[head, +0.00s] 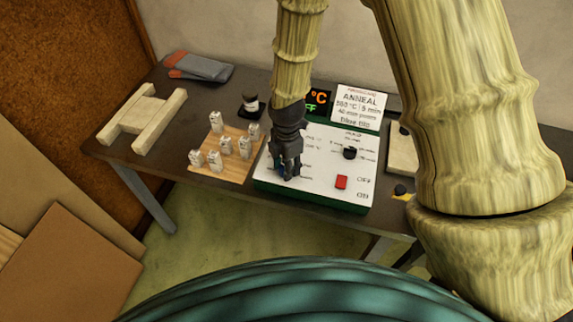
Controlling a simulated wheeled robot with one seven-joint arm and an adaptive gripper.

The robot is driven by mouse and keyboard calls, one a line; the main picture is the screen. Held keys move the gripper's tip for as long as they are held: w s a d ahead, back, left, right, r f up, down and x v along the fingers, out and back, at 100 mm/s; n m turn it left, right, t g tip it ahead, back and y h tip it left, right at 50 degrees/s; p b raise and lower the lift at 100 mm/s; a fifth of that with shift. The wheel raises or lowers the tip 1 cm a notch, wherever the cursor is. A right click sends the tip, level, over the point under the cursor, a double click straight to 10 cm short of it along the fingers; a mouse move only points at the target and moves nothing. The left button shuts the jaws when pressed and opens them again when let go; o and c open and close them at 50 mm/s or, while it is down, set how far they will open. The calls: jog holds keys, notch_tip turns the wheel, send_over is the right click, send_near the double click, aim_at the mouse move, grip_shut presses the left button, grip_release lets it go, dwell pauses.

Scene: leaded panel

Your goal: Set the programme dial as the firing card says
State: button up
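The control box (318,190) is green with a white top face and stands on the dark table. My gripper (287,172) points down over the left part of this face and hides what lies under it; I cannot tell whether its fingers are open or shut, or touch a dial. A dark knob (350,153) with printed marks around it sits on the right part of the face. A red switch (341,182) is below it, beside the words OFF and ON.
A display (317,101) with orange and green characters is partly hidden by my arm. My arm blocks the right side.

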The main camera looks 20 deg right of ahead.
jog(key=m, duration=0.7)
jog(key=shift+s, duration=0.1)
jog(key=m, duration=0.8)
jog(key=shift+s+a+m, duration=0.1)
jog(key=shift+m, duration=0.2)
jog(key=m, duration=0.3)
jog(key=shift+m, duration=0.4)
jog(key=m, duration=0.3)
jog(key=shift+a+r+m, duration=0.1)
jog(key=shift+m, duration=0.2)
jog(key=m, duration=0.4)
jog(key=shift+a+p, duration=0.1)
jog(key=shift+p, duration=0.25)
jog(key=shift+m+p, duration=0.3)
jog(key=shift+m, duration=1.5)
jog(key=shift+o, duration=0.2)
jog(key=shift+c, duration=0.2)
